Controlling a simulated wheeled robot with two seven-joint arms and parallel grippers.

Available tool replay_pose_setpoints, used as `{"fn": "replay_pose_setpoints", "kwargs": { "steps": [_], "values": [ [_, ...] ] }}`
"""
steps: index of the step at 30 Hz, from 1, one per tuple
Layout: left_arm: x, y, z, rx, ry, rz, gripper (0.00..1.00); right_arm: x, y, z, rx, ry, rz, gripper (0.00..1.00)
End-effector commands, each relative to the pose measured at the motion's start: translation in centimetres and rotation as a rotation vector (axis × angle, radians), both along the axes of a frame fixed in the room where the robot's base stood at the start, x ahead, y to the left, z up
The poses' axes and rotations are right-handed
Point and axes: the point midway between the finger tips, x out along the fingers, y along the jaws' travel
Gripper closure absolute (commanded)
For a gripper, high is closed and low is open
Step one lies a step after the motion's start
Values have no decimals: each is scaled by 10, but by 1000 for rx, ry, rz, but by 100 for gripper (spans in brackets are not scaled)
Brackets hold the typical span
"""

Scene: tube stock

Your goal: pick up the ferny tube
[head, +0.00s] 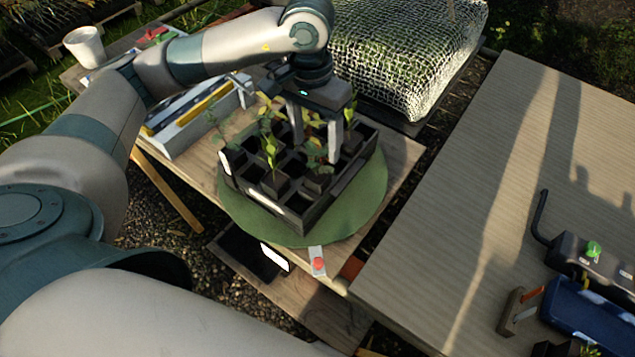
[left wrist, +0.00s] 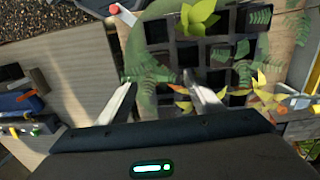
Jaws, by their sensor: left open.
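The black tube tray (head: 335,192) holds several seedlings in square cells, with some cells empty. My left gripper (head: 316,132) is open above the tray's back right part, fingers pointing down. In the left wrist view a ferny plant (left wrist: 146,67) shows between the open fingertips of my left gripper (left wrist: 160,80); I cannot tell whether they touch it. Other ferny leaves (left wrist: 260,18) show over the tray in that view, along with yellow-green broad leaves (left wrist: 200,18). Stems and tube bodies under the leaves are partly hidden. My right gripper is not in view.
The tray stands on a round green mat (head: 372,195). A mesh-covered mound (head: 405,55) lies behind, and a grey box (head: 190,125) with yellow edges to the left. A red button (head: 318,264) sits at the front edge. The right table (head: 450,210) is mostly clear around its middle.

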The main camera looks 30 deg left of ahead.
Motion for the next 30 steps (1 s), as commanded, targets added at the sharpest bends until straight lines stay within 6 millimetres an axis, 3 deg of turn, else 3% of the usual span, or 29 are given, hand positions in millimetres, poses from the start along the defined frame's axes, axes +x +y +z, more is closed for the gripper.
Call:
{"fn": "replay_pose_setpoints", "kwargs": {
  "steps": [6, 12, 23, 30],
  "values": [
    [-1, -1, -27, 1, 4, 1, 40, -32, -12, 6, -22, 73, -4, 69],
    [0, -2, -46, 1, 1, 1, 40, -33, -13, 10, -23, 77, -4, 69],
    [0, -2, -48, 0, 0, 0, 40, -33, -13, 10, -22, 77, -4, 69],
    [0, -3, -58, 0, 4, 0, 40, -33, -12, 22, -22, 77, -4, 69]
  ]
}}
